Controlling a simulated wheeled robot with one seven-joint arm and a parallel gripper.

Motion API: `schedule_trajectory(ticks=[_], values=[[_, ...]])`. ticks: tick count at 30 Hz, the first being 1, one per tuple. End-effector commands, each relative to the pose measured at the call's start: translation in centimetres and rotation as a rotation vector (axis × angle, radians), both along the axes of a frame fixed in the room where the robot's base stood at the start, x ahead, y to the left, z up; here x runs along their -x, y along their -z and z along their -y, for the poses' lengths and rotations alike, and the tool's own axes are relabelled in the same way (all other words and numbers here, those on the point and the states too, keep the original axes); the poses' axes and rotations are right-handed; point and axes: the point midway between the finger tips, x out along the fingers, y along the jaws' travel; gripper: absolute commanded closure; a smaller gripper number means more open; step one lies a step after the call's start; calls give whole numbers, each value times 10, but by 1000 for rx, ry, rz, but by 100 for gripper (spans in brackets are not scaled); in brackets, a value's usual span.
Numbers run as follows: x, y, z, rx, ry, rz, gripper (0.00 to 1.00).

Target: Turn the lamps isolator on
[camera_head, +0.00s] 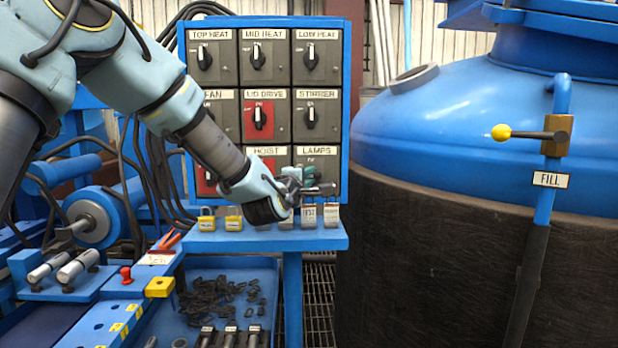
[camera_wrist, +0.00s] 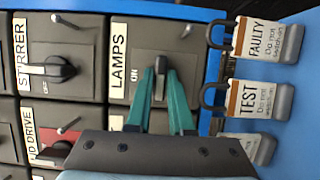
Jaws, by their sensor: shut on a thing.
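The lamps isolator (camera_wrist: 161,66) is a black knob on a grey box labelled LAMPS, at the lower right of the switch panel. In the wrist view, my gripper (camera_wrist: 168,85) has its teal fingers closed on the two sides of this knob. The knob lies up-down in that picture, crosswise to the stirrer knob. An ON mark (camera_wrist: 134,72) shows left of it, beside the LAMPS label; the knob does not point to it. In the head view, my gripper (camera_head: 308,180) is at the LAMPS box and hides the knob.
The stirrer isolator (camera_wrist: 55,70) and a red lid drive isolator (camera_head: 258,116) are close by. A large blue vessel (camera_head: 450,150) stands to the right. Metal pins project from the boxes.

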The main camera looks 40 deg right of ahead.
Motion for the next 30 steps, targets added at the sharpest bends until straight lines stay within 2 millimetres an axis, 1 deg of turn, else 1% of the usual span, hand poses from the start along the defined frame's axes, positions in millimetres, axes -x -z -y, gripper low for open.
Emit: schedule_trajectory(ticks=[9, 16, 23, 30], values=[[0, 0, 0, -8, 0, 5, 100], [1, -2, 0, -65, 1, 52, 100], [1, -4, 0, -197, 2, 158, 100], [2, -7, 1, -372, 3, 303, 100]])
